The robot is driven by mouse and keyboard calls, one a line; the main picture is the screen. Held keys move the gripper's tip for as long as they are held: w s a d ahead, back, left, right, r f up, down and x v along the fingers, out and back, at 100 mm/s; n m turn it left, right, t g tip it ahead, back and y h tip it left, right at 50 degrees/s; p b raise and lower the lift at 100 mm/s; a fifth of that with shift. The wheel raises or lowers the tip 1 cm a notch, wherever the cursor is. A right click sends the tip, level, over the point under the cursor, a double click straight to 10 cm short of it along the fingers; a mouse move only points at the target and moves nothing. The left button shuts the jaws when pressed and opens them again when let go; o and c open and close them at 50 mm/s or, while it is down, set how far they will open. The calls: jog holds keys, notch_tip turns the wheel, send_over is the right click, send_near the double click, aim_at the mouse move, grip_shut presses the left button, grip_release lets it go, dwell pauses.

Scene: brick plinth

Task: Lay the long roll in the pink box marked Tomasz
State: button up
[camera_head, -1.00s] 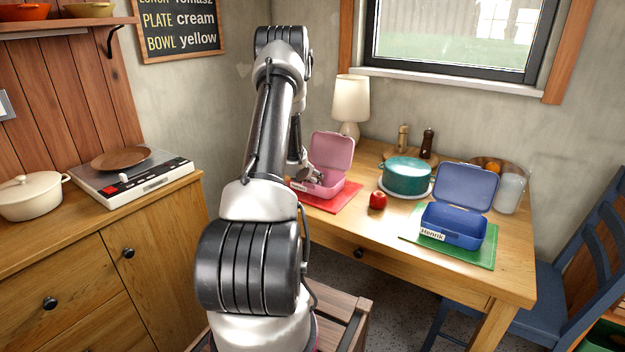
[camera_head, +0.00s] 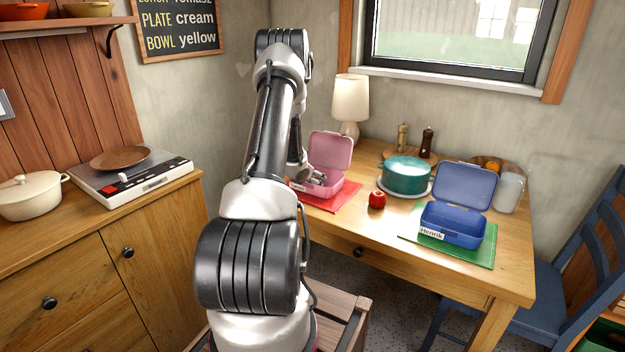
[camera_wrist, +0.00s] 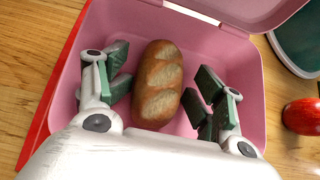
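The long roll (camera_wrist: 158,88), brown with pale scores on top, lies in the open pink box (camera_wrist: 251,84) in the wrist view. My gripper (camera_wrist: 163,86) is over the box with its fingers spread, one on each side of the roll. A gap shows between each finger and the roll. In the head view the pink box (camera_head: 333,150) stands with its lid up on a red mat (camera_head: 345,206). My gripper (camera_head: 314,177) is at its opening there, partly hidden by my arm. The roll cannot be made out in that view, and the name label is too small to read.
A red apple (camera_head: 377,200) and a teal pot (camera_head: 406,175) stand right of the pink box. A blue box (camera_head: 455,240) labelled Henrik is open on a green mat (camera_head: 487,257). A lamp (camera_head: 350,100) stands behind the pink box. The table's front middle is clear.

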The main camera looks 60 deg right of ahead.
jog(key=shift+a+f, duration=0.4)
jog(key=shift+f, duration=0.1)
jog(key=shift+r, duration=0.3)
jog(key=w+a+r+m, duration=0.3)
jog(key=a+r, duration=0.5)
jog(key=r, duration=0.5)
jog(key=w+a+r+m, duration=0.3)
jog(key=a+r, duration=0.5)
jog(key=r, duration=0.5)
jog(key=s+a+r+m, duration=0.1)
jog(key=a+r+m, duration=0.3)
jog(key=a+r, duration=0.5)
jog(key=s+a+m+t+y, duration=0.2)
jog(key=s+a+y, duration=0.1)
jog(key=a, duration=0.8)
jog(key=s+a+f+m+t+y, duration=0.1)
jog(key=s+a+m+y, duration=0.1)
jog(key=a, duration=0.9)
jog(key=s+a+m+t+y, duration=0.2)
jog(key=s+a+m+y, duration=0.1)
jog(key=a, duration=0.9)
jog(key=shift+s+f+t+y, duration=0.25)
jog(key=shift+s+t+y, duration=0.05)
jog(key=shift+s+y, duration=0.55)
